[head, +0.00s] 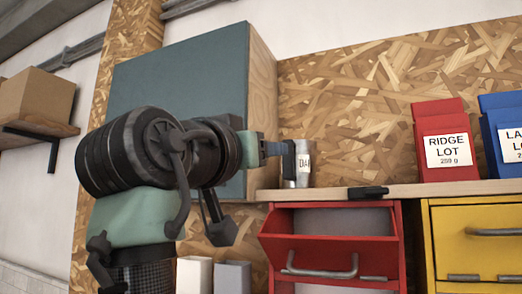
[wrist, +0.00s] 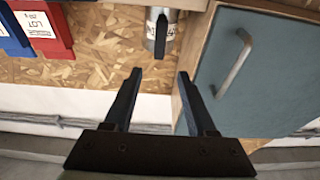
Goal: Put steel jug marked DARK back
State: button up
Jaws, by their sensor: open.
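The steel jug (head: 304,167) stands upright on the wooden shelf (head: 430,189), just right of the teal cabinet; the letters "DA" show on its white label. In the wrist view the jug (wrist: 152,30) is at the top, with its dark handle towards me. My gripper (head: 284,152) is at the jug's left side in the head view and covers part of it. In the wrist view my gripper (wrist: 159,74) is open, its two fingers apart and nothing between the tips. The jug lies just beyond the fingertips, roughly in line with the gap.
A teal cabinet (head: 180,80) with a bar handle (wrist: 234,70) stands close beside the jug. A red bag (head: 445,118) marked RIDGE LOT and a blue bag (head: 505,105) stand farther right. A small black object (head: 367,192) lies on the shelf. A red bin (head: 330,246) and yellow drawer (head: 470,212) are below.

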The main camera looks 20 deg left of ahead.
jog(key=d+f+t+y, duration=0.2)
jog(key=d+f, duration=0.4)
jog(key=s+d+f+t, duration=0.2)
jog(key=s+d, duration=0.3)
jog(key=s, duration=0.2)
jog(key=s+d+f+t, duration=0.2)
jog(key=s+d, duration=0.3)
jog(key=s, duration=0.3)
jog(key=shift+d+f+n+t+h, duration=0.2)
jog(key=shift+n+t+h, duration=0.1)
jog(key=shift+t+h, duration=0.15)
notch_tip(320, 180, down, 17)
jog(key=b, duration=1.6)
jog(key=shift+d+b, duration=0.15)
jog(key=shift+b, duration=0.15)
jog(key=shift+r, duration=0.1)
